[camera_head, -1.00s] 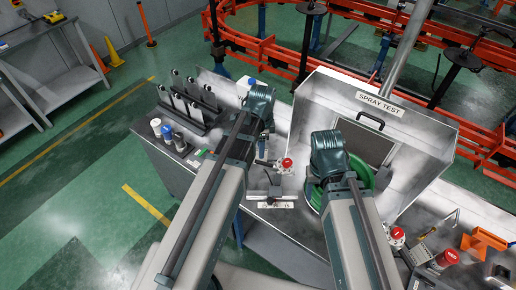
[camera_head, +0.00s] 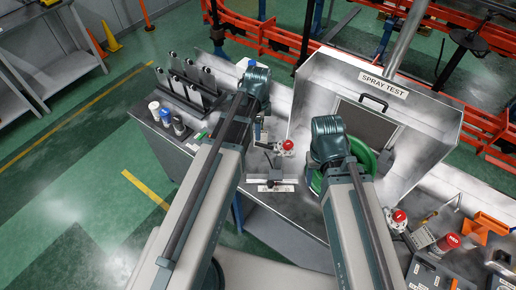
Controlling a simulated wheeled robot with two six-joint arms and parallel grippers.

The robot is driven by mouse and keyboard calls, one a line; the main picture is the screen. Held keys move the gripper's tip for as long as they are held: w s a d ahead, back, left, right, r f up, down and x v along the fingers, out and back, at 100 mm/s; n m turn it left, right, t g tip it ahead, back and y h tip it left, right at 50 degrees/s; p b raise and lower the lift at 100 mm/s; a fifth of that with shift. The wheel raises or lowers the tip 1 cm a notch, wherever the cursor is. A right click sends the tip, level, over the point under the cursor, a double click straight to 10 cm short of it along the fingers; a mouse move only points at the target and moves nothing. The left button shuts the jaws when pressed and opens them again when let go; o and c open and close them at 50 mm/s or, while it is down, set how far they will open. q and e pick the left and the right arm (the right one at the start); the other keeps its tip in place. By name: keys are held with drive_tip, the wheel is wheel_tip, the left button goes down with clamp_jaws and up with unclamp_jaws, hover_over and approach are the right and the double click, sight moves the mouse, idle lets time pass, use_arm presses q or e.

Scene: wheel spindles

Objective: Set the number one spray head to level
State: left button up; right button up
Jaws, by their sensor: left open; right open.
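The spray test booth (camera_head: 444,128), a pale metal box with a "SPRAY TEST" label, stands right of centre with a green round basin (camera_head: 364,158) in it. A small fixture with a red knob (camera_head: 288,145) is between my arms. A second red knob (camera_head: 399,216) is right of my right arm. I cannot make out which part is the number one spray head or its tilt. My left gripper (camera_head: 257,108) is over the bench left of the booth. My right gripper (camera_head: 329,152) is over the basin's left side. Both are open, their fingers mostly hidden by the wrists.
A rack of upright dark-and-silver parts (camera_head: 188,85) stands at the bench's left end, with small bottles (camera_head: 166,117) in front. An orange bin (camera_head: 490,224) and a red can (camera_head: 447,243) are at the right. A small label plate (camera_head: 276,188) is at the front edge.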

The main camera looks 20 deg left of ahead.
sight(258, 143)
use_arm(q)
wheel_tip(258, 143, down, 9)
drive_tip(key=b, duration=0.8)
drive_tip(key=shift+w+f, duration=0.1)
clamp_jaws()
idle(1.0)
